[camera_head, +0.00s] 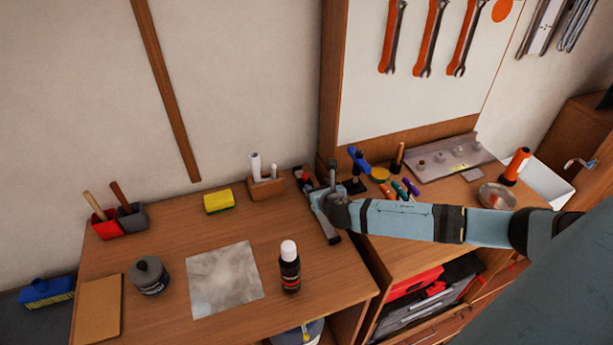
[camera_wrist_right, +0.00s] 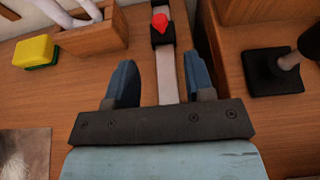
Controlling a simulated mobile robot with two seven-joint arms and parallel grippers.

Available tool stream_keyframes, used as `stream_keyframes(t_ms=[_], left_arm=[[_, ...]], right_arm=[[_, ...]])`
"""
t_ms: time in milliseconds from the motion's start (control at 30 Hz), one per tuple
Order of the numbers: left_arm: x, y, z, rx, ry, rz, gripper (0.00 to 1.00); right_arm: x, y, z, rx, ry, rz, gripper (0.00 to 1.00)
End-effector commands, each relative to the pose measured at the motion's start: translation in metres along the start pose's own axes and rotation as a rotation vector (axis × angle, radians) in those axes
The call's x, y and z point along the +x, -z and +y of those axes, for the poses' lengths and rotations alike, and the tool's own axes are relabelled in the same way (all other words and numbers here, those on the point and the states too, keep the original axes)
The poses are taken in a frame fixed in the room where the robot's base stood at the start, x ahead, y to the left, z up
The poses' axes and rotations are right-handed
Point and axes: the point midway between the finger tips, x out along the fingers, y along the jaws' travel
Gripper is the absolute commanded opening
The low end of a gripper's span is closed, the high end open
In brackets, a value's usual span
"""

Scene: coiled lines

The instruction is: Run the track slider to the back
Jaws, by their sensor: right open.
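The track (camera_head: 327,228) is a narrow pale rail with a dark near end, lying front to back near the right edge of the left bench. It also shows in the right wrist view (camera_wrist_right: 167,78), running away between my fingers. The track slider (camera_wrist_right: 162,36) is a black block with a red knob. It shows beyond my fingertips, and in the head view its red knob (camera_head: 305,178) is near the far end. My right gripper (camera_head: 325,198) is over the track; in the wrist view (camera_wrist_right: 160,78) its fingers are open, one each side of the rail, apart from the slider.
A wooden block (camera_head: 266,187) with white rolls and a yellow sponge (camera_head: 218,201) are left of the track. A black-based stand (camera_head: 354,186) is to the right. A dark bottle (camera_head: 289,272) stands in front.

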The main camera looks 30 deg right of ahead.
Motion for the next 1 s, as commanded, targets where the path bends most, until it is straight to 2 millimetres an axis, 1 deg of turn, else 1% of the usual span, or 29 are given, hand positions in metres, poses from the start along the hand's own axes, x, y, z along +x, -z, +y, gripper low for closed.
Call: stream_keyframes(t_ms=[33, 200, 300, 400, 500, 600, 867, 900, 933, 967, 1000], left_arm=[[-0.001, 0.001, -0.001, 0.001, 0.002, 0.0, 0.0], [0.001, 0.005, -0.004, 0.003, 0.006, 0.006, 0.0], [0.002, 0.008, -0.005, 0.004, 0.007, 0.01, 0.0], [0.003, 0.008, -0.004, 0.004, 0.007, 0.011, 0.0], [0.003, 0.007, -0.004, 0.004, 0.006, 0.011, 0.0], [0.003, 0.007, -0.003, 0.004, 0.005, 0.011, 0.0], [0.002, 0.006, -0.002, 0.003, 0.002, 0.009, 0.0], [0.002, 0.006, -0.002, 0.002, 0.002, 0.009, 0.0], [0.002, 0.006, -0.002, 0.002, 0.002, 0.009, 0.0], [0.002, 0.006, -0.002, 0.002, 0.002, 0.009, 0.0], [0.002, 0.006, -0.002, 0.002, 0.002, 0.008, 0.0]], right_arm=[[0.012, -0.001, 0.001, 0.002, 0.001, -0.001, 0.49], [0.048, -0.001, 0.001, 0.003, 0.001, 0.0, 0.49], [0.066, -0.001, 0.001, 0.003, 0.001, 0.0, 0.49], [0.08, 0.0, 0.001, 0.003, 0.001, 0.0, 0.49], [0.088, 0.0, 0.001, 0.004, -0.001, 0.0, 0.49], [0.093, 0.0, 0.0, 0.003, 0.0, 0.001, 0.49], [0.094, 0.0, 0.0, 0.003, 0.0, 0.001, 0.49], [0.094, 0.0, 0.0, 0.003, 0.0, 0.001, 0.44], [0.094, 0.0, 0.0, 0.003, 0.0, 0.001, 0.37], [0.094, 0.0, 0.0, 0.003, 0.0, 0.001, 0.3], [0.094, 0.0, 0.0, 0.003, 0.0, 0.001, 0.21]])
